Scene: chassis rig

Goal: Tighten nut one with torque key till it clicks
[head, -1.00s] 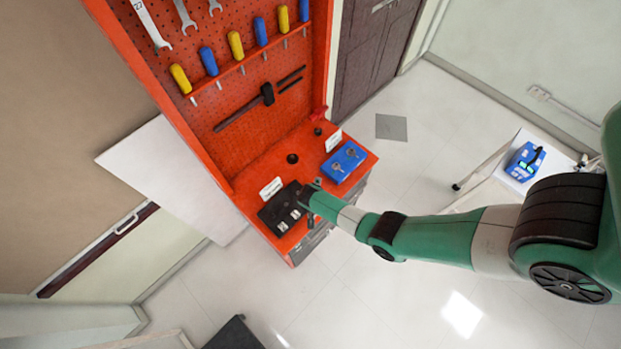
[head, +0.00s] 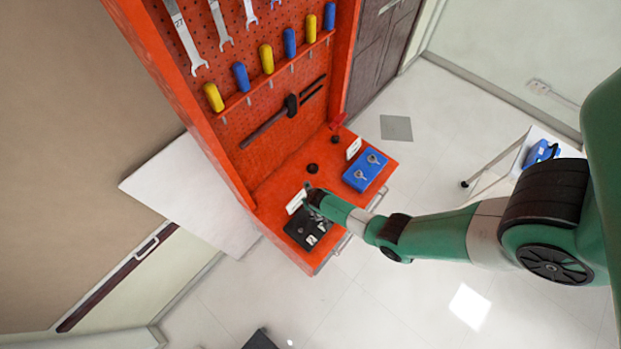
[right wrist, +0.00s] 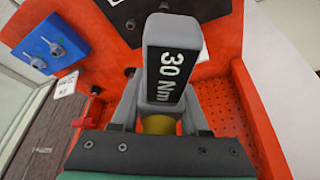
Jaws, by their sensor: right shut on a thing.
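My right gripper (right wrist: 160,118) is shut on the grey torque key (right wrist: 172,62), whose head is marked "30 Nm" in the right wrist view. In the head view this gripper (head: 315,196) is over the back edge of the black tray (head: 298,236) on the red workbench. Small light items lie in that tray; my arm partly covers it, and I cannot tell which nut is nut one. Part of a dark surface (right wrist: 120,22) shows behind the key in the right wrist view. The key's working end is not clear. My left gripper is not in view.
White label cards (head: 297,201) stand behind the trays. A pegboard (head: 255,95) with wrenches, screwdrivers and a hammer rises behind. A white table (head: 515,160) stands at the right.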

